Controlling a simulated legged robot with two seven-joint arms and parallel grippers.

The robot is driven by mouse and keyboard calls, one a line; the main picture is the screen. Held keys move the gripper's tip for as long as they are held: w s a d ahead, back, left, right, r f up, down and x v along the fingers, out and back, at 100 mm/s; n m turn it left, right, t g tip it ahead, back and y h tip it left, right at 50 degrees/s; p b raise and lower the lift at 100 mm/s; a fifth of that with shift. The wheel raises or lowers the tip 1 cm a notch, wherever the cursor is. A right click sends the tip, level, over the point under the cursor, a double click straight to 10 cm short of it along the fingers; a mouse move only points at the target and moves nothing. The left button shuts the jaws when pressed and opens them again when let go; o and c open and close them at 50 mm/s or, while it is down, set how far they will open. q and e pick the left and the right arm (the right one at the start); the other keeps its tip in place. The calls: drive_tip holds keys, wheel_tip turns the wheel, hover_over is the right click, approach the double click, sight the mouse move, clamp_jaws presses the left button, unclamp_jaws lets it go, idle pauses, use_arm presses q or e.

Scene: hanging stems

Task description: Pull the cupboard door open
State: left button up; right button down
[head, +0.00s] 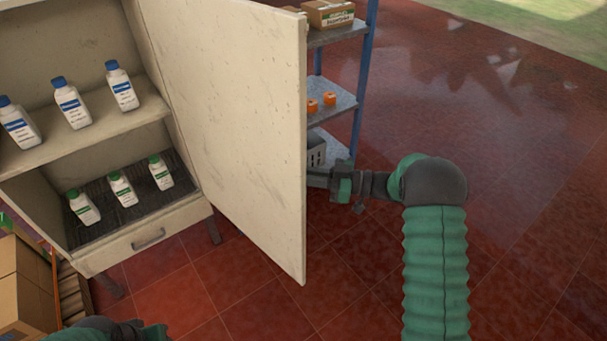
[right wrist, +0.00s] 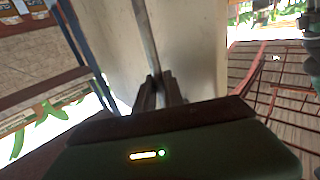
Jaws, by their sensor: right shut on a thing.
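The cream cupboard (head: 112,185) stands at the left in the head view. Its door (head: 235,120) is swung wide open, and the shelves inside show. My right gripper (right wrist: 162,90) is shut on the upright grey door handle (right wrist: 147,35), in front of the cream door panel (right wrist: 195,55) in the right wrist view. In the head view the right arm reaches to the door's outer side, and the door hides the fingertips and handle. Part of my left arm shows at the bottom left; its gripper is out of view.
White bottles with blue caps (head: 70,103) and green caps (head: 121,189) stand on the cupboard shelves. A blue-framed rack (head: 364,80) with boxes and orange items stands behind the door. Cardboard boxes (head: 25,285) are at lower left. Red tiled floor (head: 520,180) is clear at right.

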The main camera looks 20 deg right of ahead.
drive_tip(key=shift+w+r, duration=0.1)
drive_tip(key=c, duration=1.7)
unclamp_jaws()
drive_tip(key=shift+a, duration=0.1)
drive_tip(key=shift+o, duration=1.2)
drive_tip(key=shift+w+a, duration=0.1)
drive_tip(key=shift+w, duration=0.05)
drive_tip(key=v, duration=1.7)
drive_tip(key=shift+f+p, duration=0.2)
drive_tip(key=shift+p, duration=0.2)
